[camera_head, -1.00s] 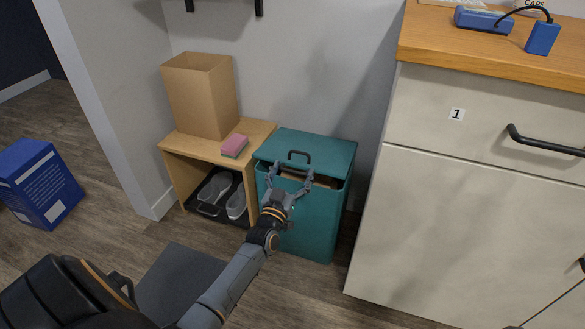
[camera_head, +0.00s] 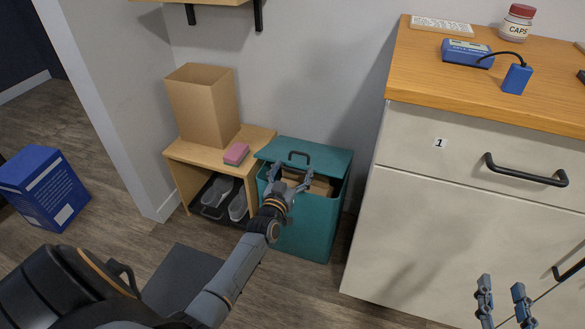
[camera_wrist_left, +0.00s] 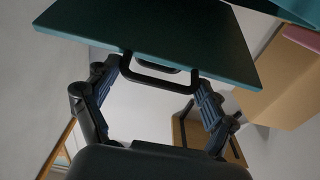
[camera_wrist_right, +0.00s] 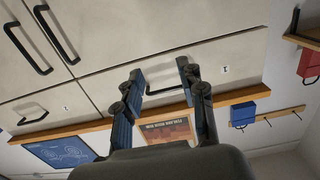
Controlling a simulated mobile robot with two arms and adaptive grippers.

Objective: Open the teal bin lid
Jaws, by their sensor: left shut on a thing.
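The teal bin (camera_head: 305,228) stands between a low shelf and the cabinet. Its teal lid (camera_head: 318,156) is raised at the front, with a dark gap under it that shows something brown inside. A black handle (camera_head: 299,154) sits near the lid's front edge. My left gripper (camera_head: 293,172) is at that edge. In the left wrist view, its fingers (camera_wrist_left: 160,82) are at the two sides of the black handle (camera_wrist_left: 158,83), below the lid (camera_wrist_left: 160,30) in the picture. My right gripper (camera_head: 505,303) is open and empty in front of the cabinet; its spread fingers also show in the right wrist view (camera_wrist_right: 160,78).
The low wooden shelf (camera_head: 205,151) left of the bin holds a cardboard box (camera_head: 203,106), a pink sponge (camera_head: 236,153) and shoes below. The white cabinet (camera_head: 420,230) stands close on the right. A blue box (camera_head: 43,188) is on the floor at left.

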